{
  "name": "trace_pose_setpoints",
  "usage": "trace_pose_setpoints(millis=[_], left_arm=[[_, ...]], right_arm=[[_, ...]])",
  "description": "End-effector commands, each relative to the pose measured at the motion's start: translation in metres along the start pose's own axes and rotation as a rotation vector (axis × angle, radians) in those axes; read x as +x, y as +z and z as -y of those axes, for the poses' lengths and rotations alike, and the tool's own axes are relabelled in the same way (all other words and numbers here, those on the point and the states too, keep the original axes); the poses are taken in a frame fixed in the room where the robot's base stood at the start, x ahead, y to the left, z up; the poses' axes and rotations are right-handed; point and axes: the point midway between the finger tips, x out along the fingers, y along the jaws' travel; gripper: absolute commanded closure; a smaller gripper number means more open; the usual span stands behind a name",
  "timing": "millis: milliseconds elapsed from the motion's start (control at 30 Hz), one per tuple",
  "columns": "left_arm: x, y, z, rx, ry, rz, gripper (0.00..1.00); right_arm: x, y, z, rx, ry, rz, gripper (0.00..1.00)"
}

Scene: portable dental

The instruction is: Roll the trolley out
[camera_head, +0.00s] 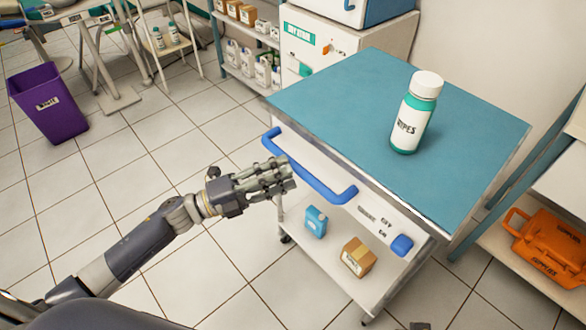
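The trolley (318,95) has a teal top, white sides and a lower shelf, and stands right of centre. A blue bar handle (333,194) runs along its near side. A white-capped teal wipes bottle (410,125) stands upright on the trolley top. A blue container (316,222) and a brown box (358,257) sit on the lower shelf. My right gripper is not clearly visible.
Shelving with bottles (262,70) and a white cabinet (297,25) stand behind the trolley. An orange case (548,248) lies on a shelf at the right. A purple bin (48,103) stands at the left. The tiled floor left of the trolley is clear.

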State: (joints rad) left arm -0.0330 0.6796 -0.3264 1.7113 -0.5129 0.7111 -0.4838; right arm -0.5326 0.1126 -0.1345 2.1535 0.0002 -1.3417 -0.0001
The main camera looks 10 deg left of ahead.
Motion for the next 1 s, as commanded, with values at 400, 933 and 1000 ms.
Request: trace_pose_setpoints(millis=[400, 933, 1000], left_arm=[[-0.074, -0.001, -0.001, 0.000, 0.003, 0.000, 0.62], [-0.082, 0.000, 0.000, 0.000, 0.001, 0.000, 0.62], [-0.082, 0.000, 0.000, 0.000, 0.001, 0.000, 0.62]], right_arm=[[0.000, -0.001, -0.001, 0.000, 0.001, -0.002, 1.00], [0.000, -0.001, -0.001, 0.000, 0.002, -0.003, 1.00], [0.000, -0.001, -0.001, 0.001, 0.002, -0.003, 1.00]])
